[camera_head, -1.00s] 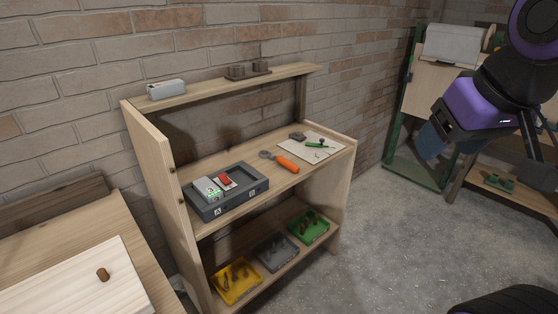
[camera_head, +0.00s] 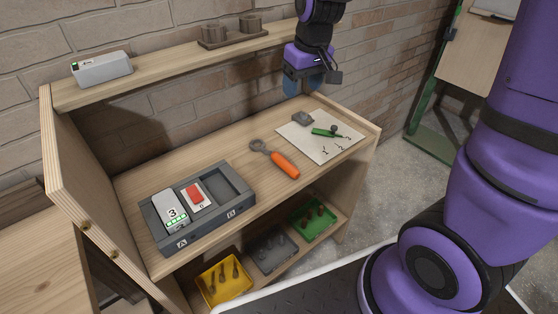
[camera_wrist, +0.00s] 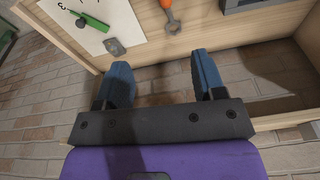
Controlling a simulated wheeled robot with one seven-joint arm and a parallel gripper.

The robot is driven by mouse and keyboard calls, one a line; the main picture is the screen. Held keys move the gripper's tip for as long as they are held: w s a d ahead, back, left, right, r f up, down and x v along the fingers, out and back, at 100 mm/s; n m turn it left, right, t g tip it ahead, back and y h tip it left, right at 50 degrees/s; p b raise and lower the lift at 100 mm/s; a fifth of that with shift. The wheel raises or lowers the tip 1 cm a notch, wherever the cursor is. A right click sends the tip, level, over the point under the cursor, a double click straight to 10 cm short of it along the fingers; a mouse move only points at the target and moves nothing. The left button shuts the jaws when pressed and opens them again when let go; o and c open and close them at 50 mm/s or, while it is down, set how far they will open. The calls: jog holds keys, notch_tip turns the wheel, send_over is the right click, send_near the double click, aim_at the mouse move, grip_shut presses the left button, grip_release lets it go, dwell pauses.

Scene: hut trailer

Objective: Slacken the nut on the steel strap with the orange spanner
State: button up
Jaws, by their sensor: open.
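The orange spanner (camera_head: 284,164) lies on the wooden shelf top, its grey open head toward the back left and its orange handle toward the front right. It also shows at the top of the wrist view (camera_wrist: 171,18), beyond my fingertips and apart from them. My gripper (camera_head: 303,90) hangs above the back of the shelf, behind the spanner. In the wrist view its two blue fingers (camera_wrist: 160,75) are spread wide with nothing between them. No steel strap or nut can be made out in these views.
A white sheet (camera_head: 318,142) with a green tool (camera_head: 324,132) and a grey block (camera_head: 301,117) lies right of the spanner. A dark grey tray (camera_head: 229,212) stands left. An upper ledge (camera_head: 170,73) runs along the wall. Yellow (camera_head: 222,281), grey and green bins sit below.

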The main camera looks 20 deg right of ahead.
jog(key=w+a+f+n+g, duration=0.15)
jog(key=w+f, duration=0.35)
jog(key=f, duration=0.7)
send_over(280, 156)
jog(key=shift+h, duration=0.4)
notch_tip(280, 156, down, 10)
jog(key=shift+d+f, duration=0.1)
jog(key=shift+f, duration=0.15)
jog(key=shift+s+f, duration=0.15)
jog(key=shift+f, duration=3.15)
grip_shut()
jog(key=shift+r, duration=0.15)
